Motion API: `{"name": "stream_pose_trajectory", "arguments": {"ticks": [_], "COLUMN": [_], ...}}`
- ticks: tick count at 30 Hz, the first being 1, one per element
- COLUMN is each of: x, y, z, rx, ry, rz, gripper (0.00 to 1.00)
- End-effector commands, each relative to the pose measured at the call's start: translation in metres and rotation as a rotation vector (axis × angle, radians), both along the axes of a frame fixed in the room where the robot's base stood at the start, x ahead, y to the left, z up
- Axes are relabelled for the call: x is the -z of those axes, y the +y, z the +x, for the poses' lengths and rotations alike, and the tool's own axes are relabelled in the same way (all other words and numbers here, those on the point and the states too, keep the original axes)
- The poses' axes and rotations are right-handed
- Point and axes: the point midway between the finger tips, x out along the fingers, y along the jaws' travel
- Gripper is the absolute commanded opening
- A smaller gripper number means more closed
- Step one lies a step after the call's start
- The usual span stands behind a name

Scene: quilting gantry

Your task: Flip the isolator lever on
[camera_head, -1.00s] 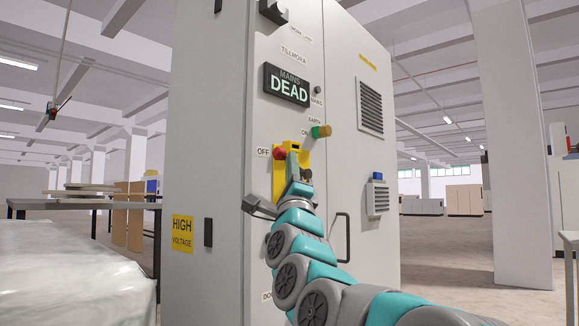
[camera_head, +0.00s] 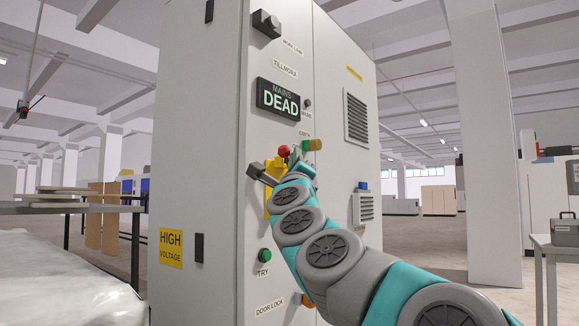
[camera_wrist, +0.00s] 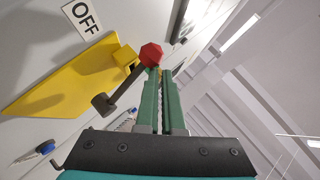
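The isolator lever has a red knob (camera_head: 284,152) and a yellow backing plate (camera_head: 272,176) on the grey cabinet, below a display reading MAINS DEAD (camera_head: 281,99). In the wrist view the red knob (camera_wrist: 151,54) ends a dark arm over the yellow plate (camera_wrist: 65,75), with the OFF label (camera_wrist: 83,15) nearby. My gripper (camera_head: 294,156) is at the knob. In the wrist view its two green fingers (camera_wrist: 162,78) lie almost together with a thin gap. The knob is at the left fingertip; contact is unclear. My arm hides much of the plate in the head view.
A green TRY button (camera_head: 264,255) is lower on the cabinet (camera_head: 205,110). A white-covered surface (camera_head: 70,285) is at left, and a grey toolbox (camera_head: 565,230) stands on a table at right.

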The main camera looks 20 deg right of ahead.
Motion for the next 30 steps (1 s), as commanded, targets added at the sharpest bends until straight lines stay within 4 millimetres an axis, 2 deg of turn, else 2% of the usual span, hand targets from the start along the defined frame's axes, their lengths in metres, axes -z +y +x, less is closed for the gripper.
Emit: {"name": "stream_pose_trajectory", "arguments": {"ticks": [1,9,30], "x": [-0.006,-0.015,-0.019], "y": [0.004,-0.004,-0.004], "z": [0.001,0.008,0.011], "rx": [-0.006,-0.008,-0.013], "ry": [-0.004,-0.003,-0.002], "rz": [-0.01,-0.014,-0.02], "gripper": [0.0,0.0,0.0]}}
